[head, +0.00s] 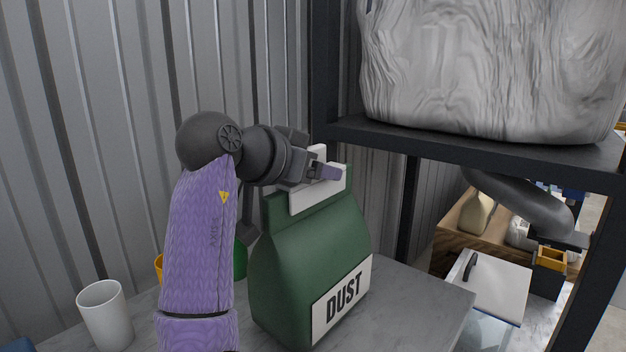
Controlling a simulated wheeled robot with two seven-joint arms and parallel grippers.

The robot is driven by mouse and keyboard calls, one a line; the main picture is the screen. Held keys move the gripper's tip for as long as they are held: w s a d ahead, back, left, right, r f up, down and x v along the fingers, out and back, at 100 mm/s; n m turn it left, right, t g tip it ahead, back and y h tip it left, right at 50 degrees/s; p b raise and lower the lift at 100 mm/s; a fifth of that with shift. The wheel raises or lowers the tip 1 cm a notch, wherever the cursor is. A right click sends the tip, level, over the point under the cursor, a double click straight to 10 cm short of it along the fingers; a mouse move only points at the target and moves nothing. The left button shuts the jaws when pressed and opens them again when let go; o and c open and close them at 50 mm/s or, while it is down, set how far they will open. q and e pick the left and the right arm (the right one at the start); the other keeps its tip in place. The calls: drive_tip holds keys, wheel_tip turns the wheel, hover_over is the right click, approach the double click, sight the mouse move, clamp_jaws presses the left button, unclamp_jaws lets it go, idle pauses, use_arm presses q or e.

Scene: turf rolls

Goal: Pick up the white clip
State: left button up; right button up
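The white clip (308,201) sits across the top edge of an upright green bag (305,255) with a white label reading DUST. One finger with a purple-grey tip lies in front of the clip's upper part. The other finger is mostly hidden, so I cannot tell whether they are closed on the clip.
A white cup (105,315) stands at the left on the grey table (420,305). A dark shelf frame (480,152) carries a large grey-white bundle (490,70) at the right. A corrugated wall (110,130) is behind. Green and yellow objects are partly hidden behind my arm.

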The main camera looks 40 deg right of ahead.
clamp_jaws()
